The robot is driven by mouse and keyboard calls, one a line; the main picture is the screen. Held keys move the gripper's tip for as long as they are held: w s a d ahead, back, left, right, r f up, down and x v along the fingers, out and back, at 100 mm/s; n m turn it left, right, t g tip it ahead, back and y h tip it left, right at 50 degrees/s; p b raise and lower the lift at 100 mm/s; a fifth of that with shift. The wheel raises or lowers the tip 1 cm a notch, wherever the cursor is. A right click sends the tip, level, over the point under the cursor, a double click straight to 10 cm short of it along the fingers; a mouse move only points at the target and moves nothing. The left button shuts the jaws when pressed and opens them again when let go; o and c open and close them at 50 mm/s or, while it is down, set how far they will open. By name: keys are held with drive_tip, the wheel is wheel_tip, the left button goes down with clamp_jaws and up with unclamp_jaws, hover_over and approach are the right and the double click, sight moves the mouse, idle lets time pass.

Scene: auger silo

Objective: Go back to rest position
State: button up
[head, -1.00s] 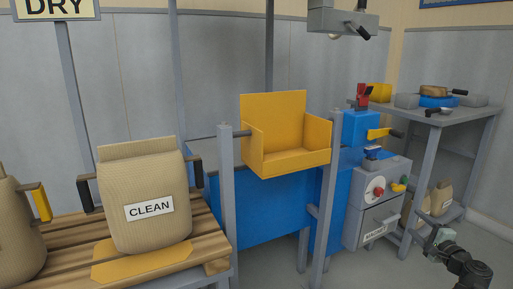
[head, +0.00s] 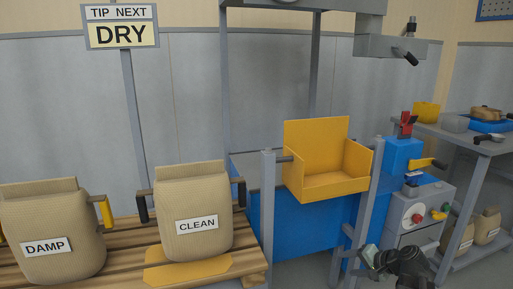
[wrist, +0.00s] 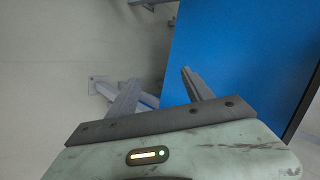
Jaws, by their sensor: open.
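My gripper (head: 370,256) shows low at the right of the head view, in front of the machine's grey post. In the wrist view its two grey fingers (wrist: 160,97) stand apart with nothing between them. The gripper is open and empty. The blue machine body (wrist: 235,45) fills the upper right of the wrist view, beyond the fingers. No rest mark for the arm shows in either view.
A yellow tipping bin (head: 328,182) hangs between grey posts (head: 267,210). Sacks labelled DAMP (head: 50,230) and CLEAN (head: 193,215) stand on a wooden pallet (head: 120,270) at left. A grey control box (head: 418,212) and side table (head: 462,140) stand at right.

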drive_tip(key=s+a+r+n+g+h+p, duration=0.1)
drive_tip(key=s+a+n+g+h+p, duration=0.3)
drive_tip(key=a, duration=0.6)
drive_tip(key=s+a+r+n+g+h+p, duration=0.15)
drive_tip(key=s+a+n+g+p, duration=0.35)
drive_tip(key=a, duration=0.5)
wheel_tip(320, 180, up, 37)
drive_tip(key=p, duration=3.6)
drive_tip(key=shift+s+t+p, duration=0.3)
drive_tip(key=shift+s+p, duration=0.1)
